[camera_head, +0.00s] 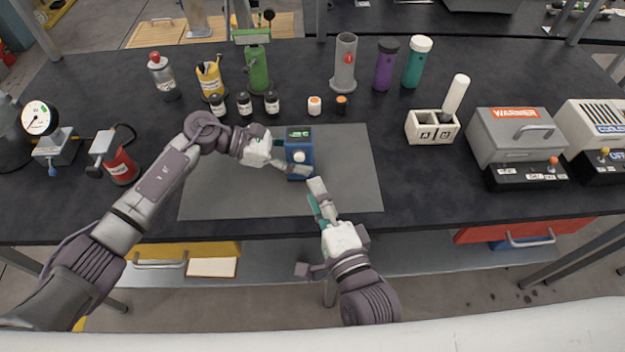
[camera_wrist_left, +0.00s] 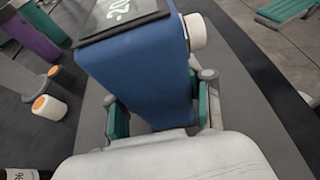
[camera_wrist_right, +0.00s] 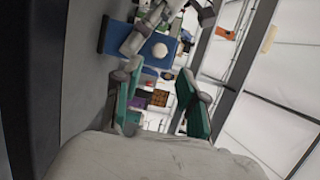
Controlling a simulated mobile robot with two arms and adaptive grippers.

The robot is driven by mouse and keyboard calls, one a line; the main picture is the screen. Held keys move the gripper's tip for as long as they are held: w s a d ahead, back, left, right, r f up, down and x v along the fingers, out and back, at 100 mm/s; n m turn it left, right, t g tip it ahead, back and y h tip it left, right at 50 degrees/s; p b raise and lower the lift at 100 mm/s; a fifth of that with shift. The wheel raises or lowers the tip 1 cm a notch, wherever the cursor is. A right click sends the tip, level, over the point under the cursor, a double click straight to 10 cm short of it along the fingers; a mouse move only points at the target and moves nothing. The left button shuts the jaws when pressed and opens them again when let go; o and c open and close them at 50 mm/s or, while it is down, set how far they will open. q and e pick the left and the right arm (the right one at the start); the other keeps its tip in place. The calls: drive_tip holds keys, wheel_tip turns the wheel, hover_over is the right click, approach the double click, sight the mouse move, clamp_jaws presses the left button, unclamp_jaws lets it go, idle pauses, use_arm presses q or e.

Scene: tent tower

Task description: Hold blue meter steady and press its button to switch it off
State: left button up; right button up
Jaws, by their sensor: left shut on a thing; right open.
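The blue meter (camera_head: 299,148) stands upright on the grey mat, with a small lit green display at its top and a round white button on its front face. My left gripper (camera_head: 290,168) is shut on the meter's lower body; the left wrist view shows the blue body (camera_wrist_left: 145,70) between its green-padded fingers, with the white button (camera_wrist_left: 195,31) at the right. My right gripper (camera_head: 317,197) is open and empty, in front of the meter and a little right of it. The right wrist view shows the meter (camera_wrist_right: 113,38) and its button (camera_wrist_right: 159,51) beyond the fingers.
The grey mat (camera_head: 350,165) is clear to the right of the meter. Small bottles (camera_head: 244,103) and orange-topped jars (camera_head: 314,105) stand behind it. A white two-slot holder (camera_head: 418,137) and the warmer box (camera_head: 512,130) stand to the right; a red canister (camera_head: 121,166) is at the left.

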drive_tip(key=shift+a+r, duration=0.15)
drive_tip(key=shift+a, duration=0.1)
drive_tip(key=c, duration=0.5)
drive_tip(key=a+r+m, duration=0.1)
drive_tip(key=s+a+r+m+t+y, duration=0.1)
drive_tip(key=shift+s+a+m, duration=0.15)
drive_tip(key=shift+a+m, duration=0.1)
drive_tip(key=shift+m, duration=0.15)
clamp_jaws()
drive_tip(key=s+f+m+h, duration=0.2)
drive_tip(key=s+m+h, duration=0.1)
drive_tip(key=m, duration=0.6)
drive_tip(key=s+f+m+t+h, duration=0.1)
drive_tip(key=s+f+m+h, duration=0.1)
drive_tip(key=m, duration=0.8)
drive_tip(key=shift+s+a+f+h, duration=0.2)
drive_tip(key=shift+s+h, duration=0.45)
drive_tip(key=shift+h, duration=0.35)
